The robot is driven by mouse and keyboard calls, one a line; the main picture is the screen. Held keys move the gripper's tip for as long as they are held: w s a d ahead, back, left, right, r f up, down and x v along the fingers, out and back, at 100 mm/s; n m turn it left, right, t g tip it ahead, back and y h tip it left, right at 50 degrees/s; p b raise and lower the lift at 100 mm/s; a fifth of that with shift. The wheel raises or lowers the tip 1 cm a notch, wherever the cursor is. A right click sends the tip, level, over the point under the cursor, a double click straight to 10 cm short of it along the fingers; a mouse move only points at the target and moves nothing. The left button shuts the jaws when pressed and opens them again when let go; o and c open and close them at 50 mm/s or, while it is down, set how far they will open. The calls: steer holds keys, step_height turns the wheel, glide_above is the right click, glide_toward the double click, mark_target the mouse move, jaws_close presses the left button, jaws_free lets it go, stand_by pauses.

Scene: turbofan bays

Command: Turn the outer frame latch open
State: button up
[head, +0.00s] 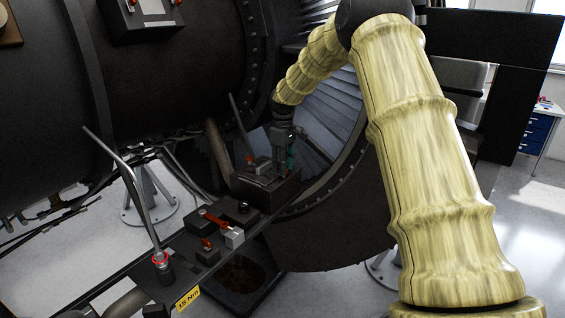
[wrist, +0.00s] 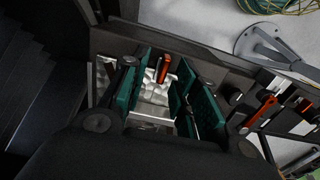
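My gripper (head: 286,150) points down over a dark block (head: 268,190) at the far end of the frame rail, beside the engine opening. In the wrist view its teal-padded fingers (wrist: 163,98) stand apart. An upright orange-red latch handle (wrist: 163,68) on a silvery metal plate (wrist: 150,108) shows in the gap between them, towards the far end. I cannot tell whether the fingers touch it. In the head view a small red part (head: 250,158) shows just left of my gripper. Which latch is the outer frame one is not marked.
Nearer on the rail are a red lever (head: 214,219) on a pale block, a smaller red latch (head: 206,244) and a tall metal bar with a red-ringed base (head: 160,259). The dark engine casing (head: 170,70) fills the left.

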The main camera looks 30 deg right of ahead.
steer(key=shift+s+f, duration=0.1)
steer(key=shift+s, duration=0.4)
steer(key=shift+w+f, duration=0.4)
steer(key=shift+s+r, duration=0.2)
jaws_close()
